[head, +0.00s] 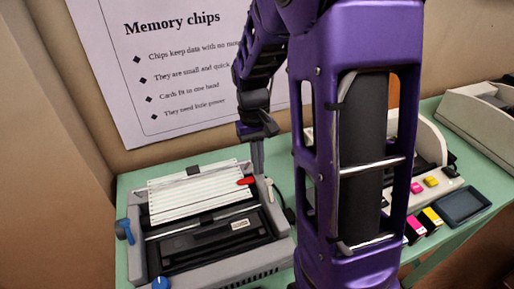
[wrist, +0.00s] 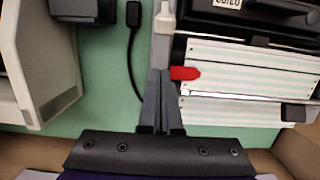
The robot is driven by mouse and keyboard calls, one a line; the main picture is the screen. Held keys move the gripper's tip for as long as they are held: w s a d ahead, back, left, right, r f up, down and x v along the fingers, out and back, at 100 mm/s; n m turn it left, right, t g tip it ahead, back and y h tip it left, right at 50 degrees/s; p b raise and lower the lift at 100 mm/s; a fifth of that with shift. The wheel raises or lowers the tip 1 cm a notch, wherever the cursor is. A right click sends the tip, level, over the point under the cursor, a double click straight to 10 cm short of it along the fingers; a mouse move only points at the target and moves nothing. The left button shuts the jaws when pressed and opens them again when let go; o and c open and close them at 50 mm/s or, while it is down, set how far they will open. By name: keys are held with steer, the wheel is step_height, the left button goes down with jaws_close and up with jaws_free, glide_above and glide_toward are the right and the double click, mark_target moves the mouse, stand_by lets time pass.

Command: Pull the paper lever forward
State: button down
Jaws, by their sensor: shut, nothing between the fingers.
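A grey printer (head: 222,262) with a black front and a striped white paper panel (head: 190,192) stands on the left of the table. A red pointed tab (head: 246,181) is at the panel's right edge; it also shows in the wrist view (wrist: 185,73). A pale grey lever (head: 270,186) stands at the printer's right side, and shows in the wrist view (wrist: 164,18). I cannot tell for sure which is the paper lever. My gripper (head: 257,172) is shut and empty, its fingertips (wrist: 160,74) pointing down beside the red tab, behind the pale lever. Contact is unclear.
Blue knobs (head: 125,231) are on the printer's left side and front. A black cable (wrist: 132,55) lies on the green table beside it. A pale machine (head: 432,150) with coloured cartridges (head: 431,217) stands to the right. A wall poster (head: 180,60) hangs behind.

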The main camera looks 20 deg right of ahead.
mark_target(269, 190)
steer(key=shift+s+r, duration=0.3)
steer(key=shift+s, duration=0.6)
steer(key=shift+s+r, duration=0.3)
steer(key=shift+s, duration=0.6)
